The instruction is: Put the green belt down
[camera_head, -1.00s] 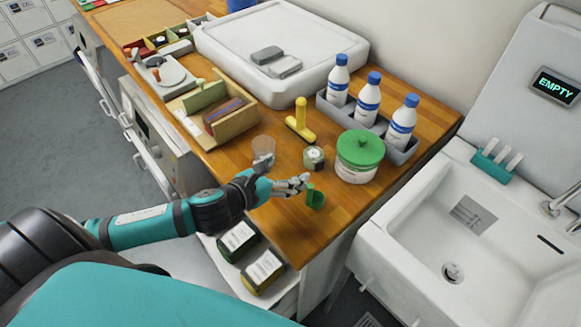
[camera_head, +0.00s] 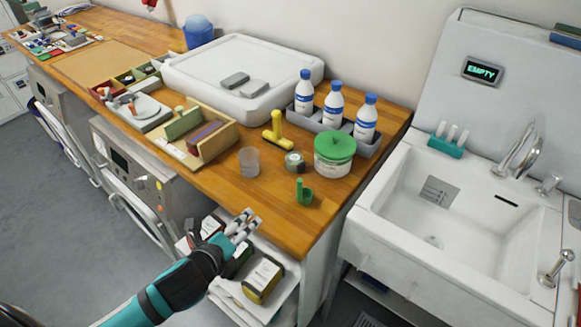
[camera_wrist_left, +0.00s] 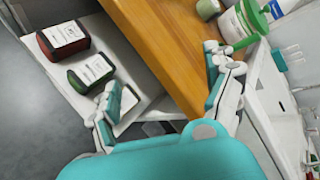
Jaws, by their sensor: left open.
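The green belt (camera_head: 304,194) is a small curled green piece with one end sticking up. It rests on the wooden counter (camera_head: 268,205) near the front right corner, in front of the green-lidded tub (camera_head: 334,155). My left gripper (camera_head: 243,226) is open and empty, off the counter's front edge, to the left of and below the belt in the picture, apart from it. In the left wrist view the spread fingers (camera_wrist_left: 165,88) have nothing between them, and the green belt (camera_wrist_left: 243,44) shows beyond the right fingertip. My right gripper is not in view.
A clear cup (camera_head: 249,162), a small jar (camera_head: 294,162) and a yellow tool (camera_head: 277,131) stand behind the belt. Bottles (camera_head: 333,105) sit in a grey tray. Labelled boxes (camera_head: 263,278) lie on a shelf below the gripper. A white sink (camera_head: 440,205) is at the right.

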